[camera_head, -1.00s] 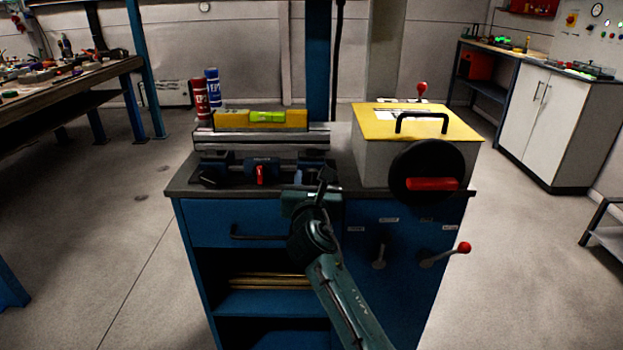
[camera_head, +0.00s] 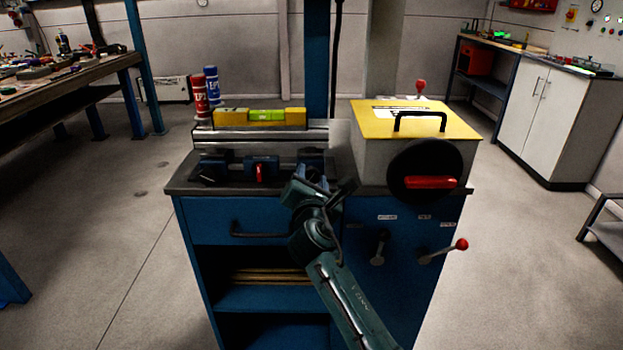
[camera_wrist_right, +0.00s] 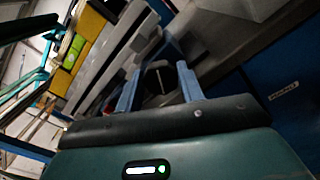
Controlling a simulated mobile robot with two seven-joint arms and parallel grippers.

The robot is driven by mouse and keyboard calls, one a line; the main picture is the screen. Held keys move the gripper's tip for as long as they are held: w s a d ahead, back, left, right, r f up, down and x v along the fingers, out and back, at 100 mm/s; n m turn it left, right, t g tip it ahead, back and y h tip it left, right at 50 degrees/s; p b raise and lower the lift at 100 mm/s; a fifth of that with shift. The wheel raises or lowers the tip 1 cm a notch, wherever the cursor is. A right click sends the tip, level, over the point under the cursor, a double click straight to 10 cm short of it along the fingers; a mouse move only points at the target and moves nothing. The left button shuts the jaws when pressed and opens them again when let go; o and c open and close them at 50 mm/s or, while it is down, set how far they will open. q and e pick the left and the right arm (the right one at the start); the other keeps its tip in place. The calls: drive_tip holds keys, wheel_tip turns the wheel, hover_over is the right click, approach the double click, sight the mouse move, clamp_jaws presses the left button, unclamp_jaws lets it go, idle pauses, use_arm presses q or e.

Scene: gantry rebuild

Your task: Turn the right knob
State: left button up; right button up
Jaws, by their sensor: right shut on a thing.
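A row of small blue valve blocks sits along the front of the bench top. The left one has a black knob (camera_head: 208,175) and the middle one a red knob (camera_head: 260,172). The right knob is mostly hidden behind my right gripper (camera_head: 318,184); part of its block (camera_head: 310,157) shows above. In the right wrist view the dark right knob (camera_wrist_right: 156,78) lies between the two blue fingers of my right gripper (camera_wrist_right: 160,70), which is shut on it. My left gripper is not in view.
A yellow-topped box (camera_head: 418,120) with a black wheel (camera_head: 428,172) and red handle stands right of the gripper. A yellow level (camera_head: 260,118) and red and blue cans stand behind the knobs. A red-tipped lever (camera_head: 443,252) juts from the cabinet front.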

drive_tip(key=shift+r, duration=0.15)
drive_tip(key=o, duration=1)
drive_tip(key=shift+c, duration=0.2)
